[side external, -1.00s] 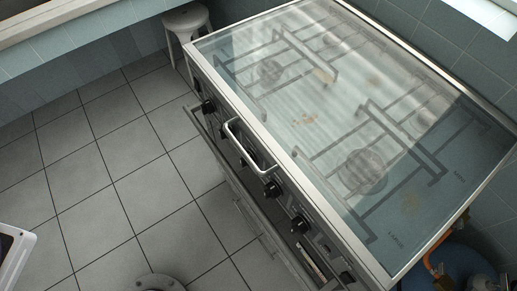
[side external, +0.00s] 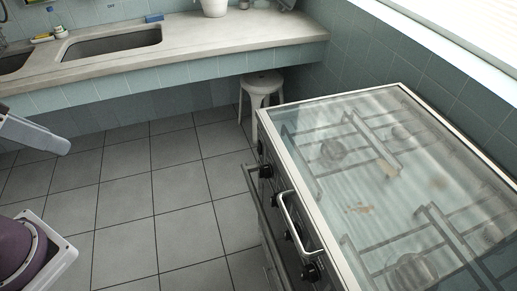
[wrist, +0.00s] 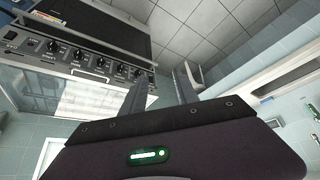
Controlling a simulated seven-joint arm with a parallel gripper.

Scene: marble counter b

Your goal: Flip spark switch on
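The stove (side external: 290,205) stands at the right of the side view, with dark knobs along its front. Its control panel (wrist: 70,55) fills the upper left of the wrist view, with a row of black knobs. Small rocker-like switches (wrist: 33,43) sit at the panel's left end there. Their labels are too small to read, so I cannot tell which is the spark switch or how it is set. My gripper (wrist: 160,80) is open and empty, its two fingers apart. It points toward the stove and appears clear of it.
The glass lid (side external: 385,180) lies over the burners. A light handle (side external: 300,222) and a dark rail (side external: 262,200) project from the stove front. A white stool (side external: 262,88) stands beyond it. A sink counter (side external: 190,45) runs along the back. The tiled floor (side external: 165,205) is clear.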

